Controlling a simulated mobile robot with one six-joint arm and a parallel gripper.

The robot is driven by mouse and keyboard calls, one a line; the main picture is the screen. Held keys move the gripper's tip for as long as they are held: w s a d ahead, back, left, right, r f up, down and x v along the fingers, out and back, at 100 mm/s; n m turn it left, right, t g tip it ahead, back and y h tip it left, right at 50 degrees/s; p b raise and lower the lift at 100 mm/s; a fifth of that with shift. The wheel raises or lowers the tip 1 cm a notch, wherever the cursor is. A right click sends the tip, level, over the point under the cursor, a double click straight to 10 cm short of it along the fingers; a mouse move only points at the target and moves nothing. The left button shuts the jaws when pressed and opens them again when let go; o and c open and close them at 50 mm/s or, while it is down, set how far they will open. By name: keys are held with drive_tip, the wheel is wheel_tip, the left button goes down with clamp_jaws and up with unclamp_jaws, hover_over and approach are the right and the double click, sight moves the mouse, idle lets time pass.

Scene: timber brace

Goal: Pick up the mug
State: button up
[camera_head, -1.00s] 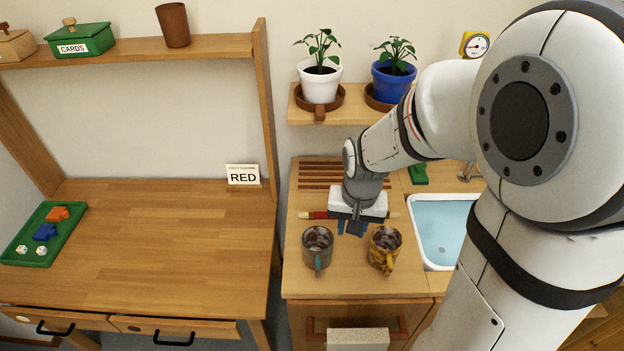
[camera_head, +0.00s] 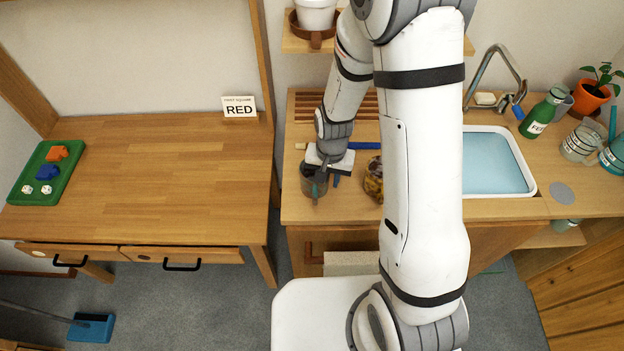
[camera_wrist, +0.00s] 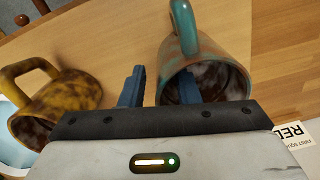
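Two mugs stand on the wooden counter. The grey-brown mug with a teal handle (camera_head: 308,187) is under my gripper (camera_head: 326,184) and partly hidden by it in the head view. It also shows at the top right of the wrist view (camera_wrist: 225,58). The yellow-brown mug (camera_head: 374,180) is to the right, partly hidden by my arm. It lies at the left of the wrist view (camera_wrist: 75,92). My gripper (camera_wrist: 160,92) is open. In the wrist view one blue finger is outside the teal-handled mug and the other appears inside its mouth, with the near wall between them.
Behind the mugs lie a blue stick (camera_head: 366,146) and a slatted wooden rack (camera_head: 300,106). A water-filled sink (camera_head: 490,165) is to the right. The desk (camera_head: 150,170) at left is mostly clear, with a green tray (camera_head: 22,185) and a RED card (camera_head: 239,107).

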drive_tip(key=shift+f, duration=0.85)
clamp_jaws()
